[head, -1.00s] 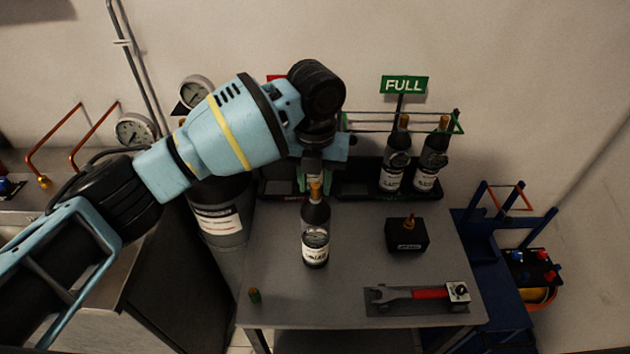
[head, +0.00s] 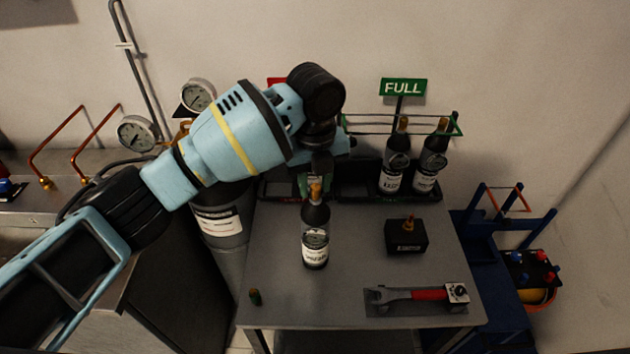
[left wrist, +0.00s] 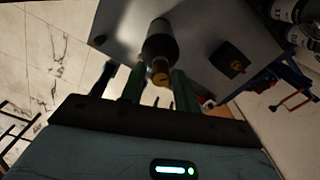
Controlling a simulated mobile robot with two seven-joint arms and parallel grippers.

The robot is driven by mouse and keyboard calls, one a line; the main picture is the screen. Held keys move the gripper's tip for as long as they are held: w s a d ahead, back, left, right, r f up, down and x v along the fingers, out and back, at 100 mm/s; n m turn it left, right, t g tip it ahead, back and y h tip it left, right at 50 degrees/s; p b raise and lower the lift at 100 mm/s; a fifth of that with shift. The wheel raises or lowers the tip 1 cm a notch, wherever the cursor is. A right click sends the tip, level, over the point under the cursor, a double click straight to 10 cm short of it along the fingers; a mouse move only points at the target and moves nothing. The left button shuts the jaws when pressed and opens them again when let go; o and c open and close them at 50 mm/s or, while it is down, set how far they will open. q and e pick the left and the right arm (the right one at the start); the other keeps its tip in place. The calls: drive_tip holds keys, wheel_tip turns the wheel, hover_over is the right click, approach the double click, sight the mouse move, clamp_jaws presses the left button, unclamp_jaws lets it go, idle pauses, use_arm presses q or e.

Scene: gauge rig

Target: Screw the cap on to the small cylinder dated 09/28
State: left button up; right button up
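A small dark cylinder (head: 315,243) with a white label and a brass valve top stands upright on the grey table; its date is too small to read. My left gripper (head: 316,182) is at its valve top. In the left wrist view the green fingers of the left gripper (left wrist: 158,88) are apart, with the brass valve (left wrist: 160,76) showing between them; contact cannot be told. A small green and brown piece (head: 255,297), perhaps the cap, stands at the table's front left. My right gripper is not in view.
Two more labelled cylinders (head: 395,165) stand in a rack under a green FULL sign (head: 403,87). A black block with a brass fitting (head: 406,236) and a red-handled wrench (head: 430,294) on a tray lie at right. The front middle of the table is clear.

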use_arm(q)
drive_tip(key=n, duration=0.4)
drive_tip(key=shift+n, duration=2.8)
clamp_jaws()
drive_tip(key=shift+m, duration=1.4)
drive_tip(key=o, duration=0.6)
unclamp_jaws()
